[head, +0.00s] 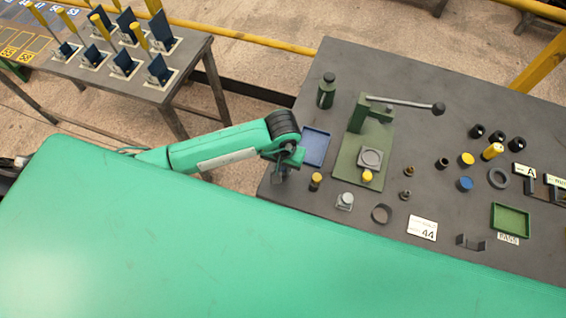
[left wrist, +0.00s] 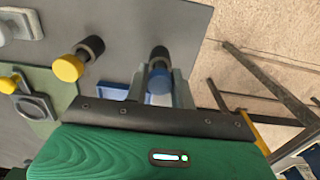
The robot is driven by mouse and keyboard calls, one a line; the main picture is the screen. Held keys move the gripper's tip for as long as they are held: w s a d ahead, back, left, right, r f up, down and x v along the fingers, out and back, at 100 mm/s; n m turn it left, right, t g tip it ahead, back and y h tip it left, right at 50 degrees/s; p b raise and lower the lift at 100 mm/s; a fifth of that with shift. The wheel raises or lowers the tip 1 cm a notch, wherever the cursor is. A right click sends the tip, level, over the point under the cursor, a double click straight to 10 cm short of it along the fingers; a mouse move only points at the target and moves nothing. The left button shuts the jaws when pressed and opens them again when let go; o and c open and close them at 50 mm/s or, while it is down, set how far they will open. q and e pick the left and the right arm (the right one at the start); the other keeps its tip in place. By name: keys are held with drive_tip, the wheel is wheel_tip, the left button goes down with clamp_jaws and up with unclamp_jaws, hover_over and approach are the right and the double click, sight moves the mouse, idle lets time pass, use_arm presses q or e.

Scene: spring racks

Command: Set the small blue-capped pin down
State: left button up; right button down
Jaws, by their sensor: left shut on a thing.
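My left gripper (head: 284,166) is at the left edge of the dark table (head: 455,115), beside the blue tray (head: 314,147). In the left wrist view it (left wrist: 158,88) is shut on the small blue-capped pin (left wrist: 158,83). The blue cap lies between the fingers and the dark body points away from the camera. I cannot tell whether the pin touches the table. A yellow-capped pin (head: 316,181) stands to the right of the gripper; it also shows in the left wrist view (left wrist: 72,66). My right gripper is not in view.
A green press (head: 361,153) with a lever stands right of the tray, with a dark green bottle (head: 326,92) behind. Another blue-capped piece (head: 466,183) and a green tray (head: 510,219) are farther right.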

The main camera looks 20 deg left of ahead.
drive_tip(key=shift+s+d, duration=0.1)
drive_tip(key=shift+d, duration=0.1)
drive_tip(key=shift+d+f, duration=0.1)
use_arm(q)
drive_tip(key=shift+w+f+b, duration=0.1)
drive_tip(key=shift+f+b, duration=0.1)
drive_tip(key=shift+b, duration=0.1)
drive_tip(key=o, duration=0.8)
drive_tip(key=shift+r, duration=0.1)
drive_tip(key=shift+o, duration=0.2)
